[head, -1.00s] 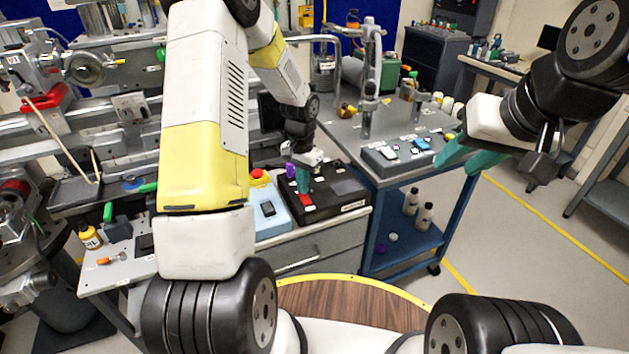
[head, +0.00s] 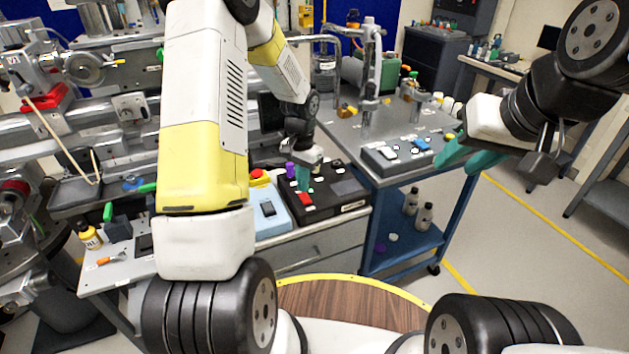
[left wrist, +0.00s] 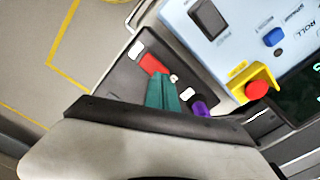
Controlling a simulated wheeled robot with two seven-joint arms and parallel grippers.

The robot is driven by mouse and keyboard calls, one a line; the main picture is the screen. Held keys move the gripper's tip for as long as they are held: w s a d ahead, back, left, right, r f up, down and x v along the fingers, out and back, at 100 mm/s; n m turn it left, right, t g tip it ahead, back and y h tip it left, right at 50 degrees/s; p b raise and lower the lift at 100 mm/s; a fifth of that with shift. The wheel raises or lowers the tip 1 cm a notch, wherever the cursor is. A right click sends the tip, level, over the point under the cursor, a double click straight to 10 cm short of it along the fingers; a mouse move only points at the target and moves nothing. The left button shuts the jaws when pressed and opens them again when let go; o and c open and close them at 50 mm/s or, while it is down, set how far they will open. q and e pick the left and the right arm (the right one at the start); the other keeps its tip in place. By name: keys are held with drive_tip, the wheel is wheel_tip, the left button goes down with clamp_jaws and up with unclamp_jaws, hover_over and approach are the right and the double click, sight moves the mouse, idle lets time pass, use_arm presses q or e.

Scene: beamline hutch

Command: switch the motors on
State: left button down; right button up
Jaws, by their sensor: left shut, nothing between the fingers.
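A black control box (head: 340,193) stands on the grey cabinet in the head view. It carries a red rocker switch (head: 305,199) and a purple knob (head: 290,169). My left gripper (head: 303,187) is shut and empty, fingers pointing down close by the red switch. In the left wrist view the shut teal fingertips (left wrist: 160,76) appear just beside the red switch (left wrist: 153,63), with the purple knob (left wrist: 200,107) to their right. I cannot tell whether they touch the switch. My right gripper (head: 467,160) is open and empty, away to the right.
A light-blue control box (head: 268,213) with a red emergency button (head: 260,177) on yellow stands left of the black box. A blue-grey cart (head: 420,180) with small boxes stands to the right. Rails and instruments fill the left side.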

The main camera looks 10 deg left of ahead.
use_arm(q)
drive_tip(key=shift+r, duration=2.65)
wheel_tip(320, 180, up, 16)
drive_tip(key=r+n+t, duration=0.1)
drive_tip(key=n+t, duration=0.1)
drive_tip(key=t, duration=0.1)
hover_over(303, 195)
drive_tip(key=s, duration=1)
drive_tip(key=s+d+r+n+t+h, duration=0.1)
drive_tip(key=s+r, duration=0.2)
drive_tip(key=s, duration=0.4)
drive_tip(key=s+d+r+n+t+h, duration=0.1)
drive_tip(key=s+r+t, duration=0.1)
drive_tip(key=s, duration=0.5)
drive_tip(key=shift+r+n, duration=0.3)
drive_tip(key=shift+r, duration=0.15)
drive_tip(key=shift+w, duration=0.1)
